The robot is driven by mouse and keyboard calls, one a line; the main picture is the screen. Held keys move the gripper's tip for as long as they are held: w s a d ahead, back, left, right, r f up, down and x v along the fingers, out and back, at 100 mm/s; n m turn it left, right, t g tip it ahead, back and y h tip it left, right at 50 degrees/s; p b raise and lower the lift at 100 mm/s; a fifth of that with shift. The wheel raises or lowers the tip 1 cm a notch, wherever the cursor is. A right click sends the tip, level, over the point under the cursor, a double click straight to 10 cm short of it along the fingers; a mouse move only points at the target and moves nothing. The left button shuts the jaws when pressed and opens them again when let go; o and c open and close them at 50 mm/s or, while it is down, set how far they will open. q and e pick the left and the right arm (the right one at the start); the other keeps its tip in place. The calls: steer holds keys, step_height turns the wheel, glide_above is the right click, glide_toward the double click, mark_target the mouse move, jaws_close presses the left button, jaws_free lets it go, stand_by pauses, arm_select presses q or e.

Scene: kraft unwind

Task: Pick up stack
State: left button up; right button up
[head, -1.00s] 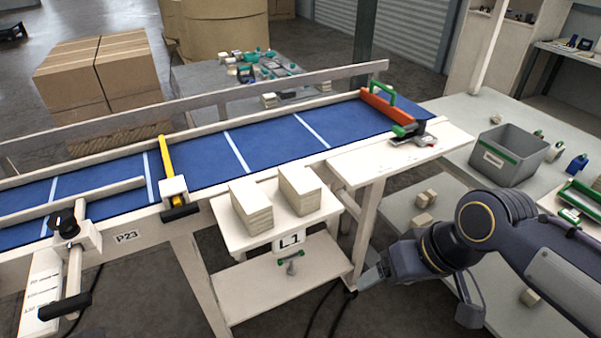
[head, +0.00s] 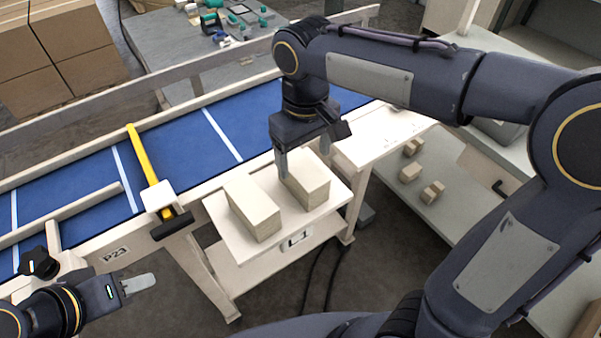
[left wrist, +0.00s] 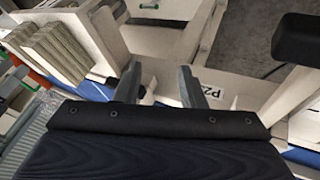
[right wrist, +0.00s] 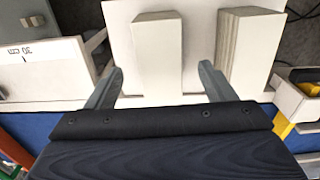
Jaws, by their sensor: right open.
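Two pale stacks stand side by side on the small white L1 stand: a left stack (head: 252,207) and a right stack (head: 308,188). My right gripper (head: 304,156) is open, pointing down at the far end of the right stack. In the right wrist view this stack (right wrist: 158,52) shows between and beyond the spread fingers, with a gap on each side; the other stack (right wrist: 250,50) is to the right. My left gripper (head: 136,284) is low at the left, away from the stacks. In the left wrist view its fingers (left wrist: 160,86) are apart and empty.
The blue conveyor (head: 180,146) with a yellow bar (head: 149,160) runs behind the stand (head: 236,240). A black-handled clamp (head: 40,262) is near my left gripper. Small blocks (head: 411,172) lie on a shelf at right. Boxes (head: 60,45) stand at back left.

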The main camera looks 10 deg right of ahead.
mark_target(303, 167)
steer(key=f, duration=0.5)
steer(key=shift+w+f+p, duration=0.1)
steer(key=shift+w+p, duration=0.1)
steer(key=shift+p, duration=0.1)
steer(key=shift+c, duration=0.5)
steer(key=c, duration=1)
